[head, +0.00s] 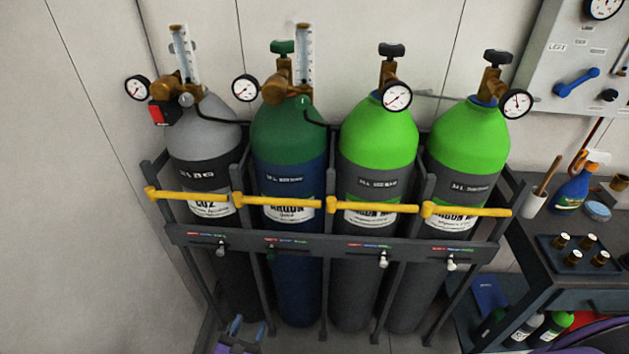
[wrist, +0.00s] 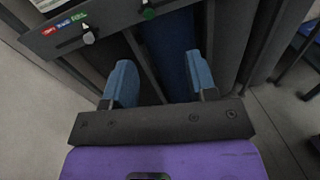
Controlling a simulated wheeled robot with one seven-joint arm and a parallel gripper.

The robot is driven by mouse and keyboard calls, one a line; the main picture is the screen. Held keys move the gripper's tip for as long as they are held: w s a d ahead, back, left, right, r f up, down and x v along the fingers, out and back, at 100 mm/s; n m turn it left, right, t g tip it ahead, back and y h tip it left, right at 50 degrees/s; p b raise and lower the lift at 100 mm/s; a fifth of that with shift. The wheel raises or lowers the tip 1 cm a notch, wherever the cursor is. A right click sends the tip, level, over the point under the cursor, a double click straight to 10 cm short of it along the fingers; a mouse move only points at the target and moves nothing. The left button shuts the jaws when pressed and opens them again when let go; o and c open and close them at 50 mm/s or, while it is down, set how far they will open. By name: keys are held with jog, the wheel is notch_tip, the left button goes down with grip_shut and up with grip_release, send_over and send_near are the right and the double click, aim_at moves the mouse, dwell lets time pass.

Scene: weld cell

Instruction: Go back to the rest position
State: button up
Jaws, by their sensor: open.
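My gripper (wrist: 161,78) is open and empty in the wrist view, with two blue fingertips apart and a purple body behind them. In the head view, my gripper (head: 245,327) shows only partly at the bottom edge, low in front of the left part of the cylinder rack (head: 330,240). In the wrist view, a white lever (wrist: 88,36) and a green lever (wrist: 148,11) on the rack's front bar lie beyond the fingers. Part of a blue cylinder (wrist: 168,45) shows past and between the fingers. No rest position is marked in the frames.
The rack holds a grey cylinder (head: 205,135), a dark-green-topped blue cylinder (head: 288,140) and two bright green-topped ones (head: 378,140), behind yellow bars (head: 375,206). A dark workbench (head: 545,245) stands at right, below a grey panel (head: 560,60). Bare wall (head: 80,180) is at left.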

jog(key=w+d+r+m+g+h, duration=0.1)
jog(key=w+d+r+m+g, duration=0.5)
jog(key=r, duration=0.5)
jog(key=w+d+r+m+g+h, duration=0.2)
jog(key=w+d+r+m+g, duration=0.3)
jog(key=d+r, duration=0.55)
jog(key=w+d+r+m+g+h, duration=0.1)
jog(key=w+d+r+m+g, duration=0.45)
jog(key=r, duration=0.75)
jog(key=s+d+r+m+y, duration=0.3)
jog(key=s+d+r+m, duration=0.1)
jog(key=d+r, duration=0.35)
jog(key=s+d+r+m+y, duration=0.2)
jog(key=s+d+r+m, duration=0.1)
jog(key=d+r+m, duration=0.4)
jog(key=s+d+r+m+t+y, duration=0.1)
jog(key=s+d+r+m+t, duration=0.1)
jog(key=s+d, duration=0.2)
jog(key=s+d+r+m+t+y, duration=0.2)
jog(key=s+d, duration=0.3)
jog(key=s, duration=0.4)
jog(key=shift+s+d+r+m+t, duration=0.15)
jog(key=shift+r+m+t, duration=0.2)
jog(key=shift+r+t, duration=0.25)
